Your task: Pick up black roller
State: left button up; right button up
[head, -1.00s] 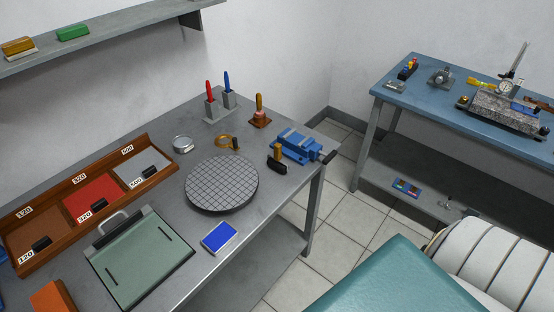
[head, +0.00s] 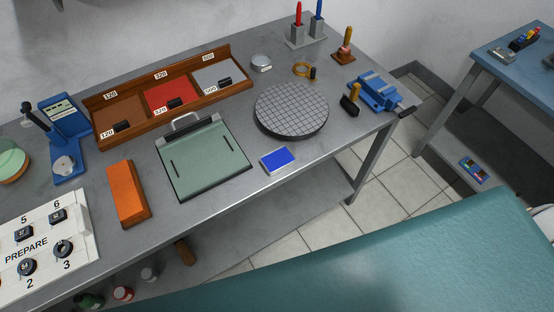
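A small black roller (head: 349,105) with a yellowish handle rests on the grey workbench (head: 225,215), close to the left of the blue vise (head: 376,93). It lies to the right of the round gridded plate (head: 291,110). Neither of my grippers shows in the head view.
Near the roller are a brass ring (head: 302,69), a wooden-handled stamp (head: 344,46) and a blue pad (head: 278,161). A green board (head: 205,163), an orange block (head: 127,193) and a wooden tray (head: 245,93) stand further left. A large teal surface (head: 400,255) fills the lower right.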

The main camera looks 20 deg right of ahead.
aim_at(349, 103)
jog(key=j+z, duration=0.15)
jog(key=z, duration=0.7)
